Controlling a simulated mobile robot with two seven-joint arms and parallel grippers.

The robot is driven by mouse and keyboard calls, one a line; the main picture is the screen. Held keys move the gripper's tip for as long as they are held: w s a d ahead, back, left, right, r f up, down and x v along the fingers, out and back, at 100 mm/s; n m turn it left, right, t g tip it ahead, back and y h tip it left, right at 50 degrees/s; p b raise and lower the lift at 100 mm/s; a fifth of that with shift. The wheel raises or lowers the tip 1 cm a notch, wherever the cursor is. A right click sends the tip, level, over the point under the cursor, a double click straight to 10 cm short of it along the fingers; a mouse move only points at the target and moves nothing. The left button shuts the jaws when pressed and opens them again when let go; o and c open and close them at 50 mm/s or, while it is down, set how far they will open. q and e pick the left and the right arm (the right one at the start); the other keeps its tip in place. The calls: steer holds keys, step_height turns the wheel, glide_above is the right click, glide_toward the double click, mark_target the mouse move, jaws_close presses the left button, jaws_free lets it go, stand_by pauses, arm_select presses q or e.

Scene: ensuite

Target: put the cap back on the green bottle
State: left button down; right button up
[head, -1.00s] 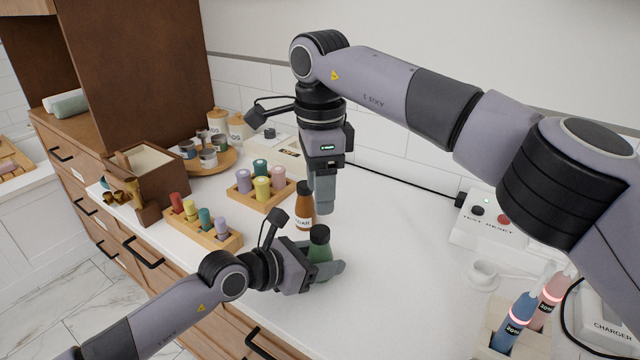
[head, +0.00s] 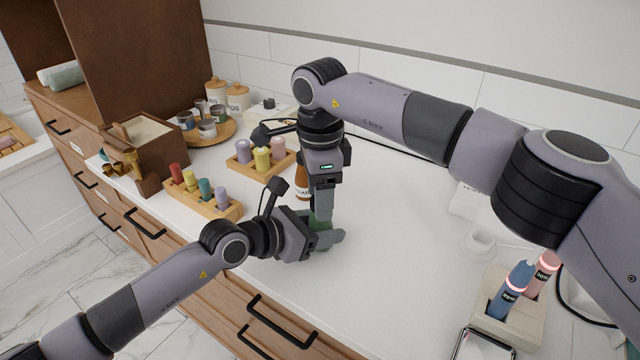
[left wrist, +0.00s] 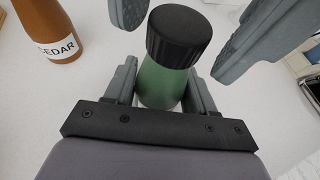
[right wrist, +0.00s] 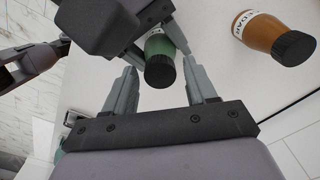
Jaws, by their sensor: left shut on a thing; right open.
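The green bottle (left wrist: 163,85) stands upright between the fingers of my left gripper (left wrist: 162,88), which is shut on it. A black ribbed cap (left wrist: 178,38) sits on top of the bottle; I cannot tell how tightly. My right gripper (right wrist: 160,75) is open, its fingers on either side of the cap with gaps. In the head view the right gripper (head: 322,212) points down over the bottle and hides the cap. The left gripper (head: 325,240) comes in low from the left there.
A brown CEDAR bottle (right wrist: 270,35) stands close behind the green one. Wooden racks of coloured bottles (head: 205,200) and a brown box (head: 150,150) are at the left. A charger stand (head: 520,310) is at the right. The counter between is clear.

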jaws_close()
steer(key=m, duration=1.1)
steer(key=shift+o, duration=0.7)
jaws_free()
step_height(320, 180, up, 12)
